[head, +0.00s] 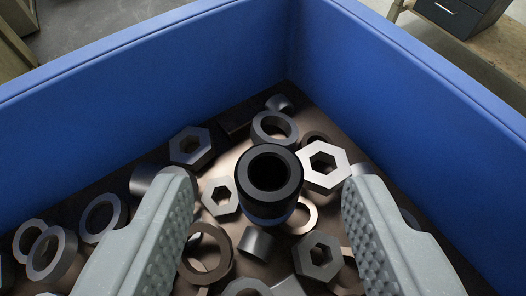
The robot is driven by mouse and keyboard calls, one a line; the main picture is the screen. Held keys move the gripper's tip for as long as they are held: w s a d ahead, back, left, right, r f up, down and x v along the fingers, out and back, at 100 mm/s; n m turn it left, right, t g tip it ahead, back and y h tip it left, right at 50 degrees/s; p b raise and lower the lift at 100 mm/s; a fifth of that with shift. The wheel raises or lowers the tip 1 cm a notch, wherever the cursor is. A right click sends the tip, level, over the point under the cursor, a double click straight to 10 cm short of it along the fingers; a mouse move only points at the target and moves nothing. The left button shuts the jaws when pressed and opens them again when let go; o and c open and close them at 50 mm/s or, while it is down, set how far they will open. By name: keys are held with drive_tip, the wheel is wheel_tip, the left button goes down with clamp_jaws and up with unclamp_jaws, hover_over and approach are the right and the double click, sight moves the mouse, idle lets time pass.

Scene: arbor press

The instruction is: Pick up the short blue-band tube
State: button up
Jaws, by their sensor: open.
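The short blue-band tube (267,181) stands upright in the blue bin, among loose metal parts. It is black with a dark open top, and a blue band shows low on its near side. Its foot is partly hidden by the parts around it. My gripper (268,205) is open, with one pale grey ribbed finger to the left of the tube and one to the right. Clear gaps show between the tube and both fingers. Nothing is held.
The blue bin's walls (400,110) meet in a corner beyond the tube. Hex nuts (337,167), rings (274,125) and short sleeves (255,242) lie around it on the brown floor. A dark drawer unit (458,15) is outside the bin at upper right.

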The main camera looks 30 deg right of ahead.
sight(268, 189)
drive_tip(key=shift+x, duration=1.05)
drive_tip(key=shift+c, duration=0.3)
clamp_jaws()
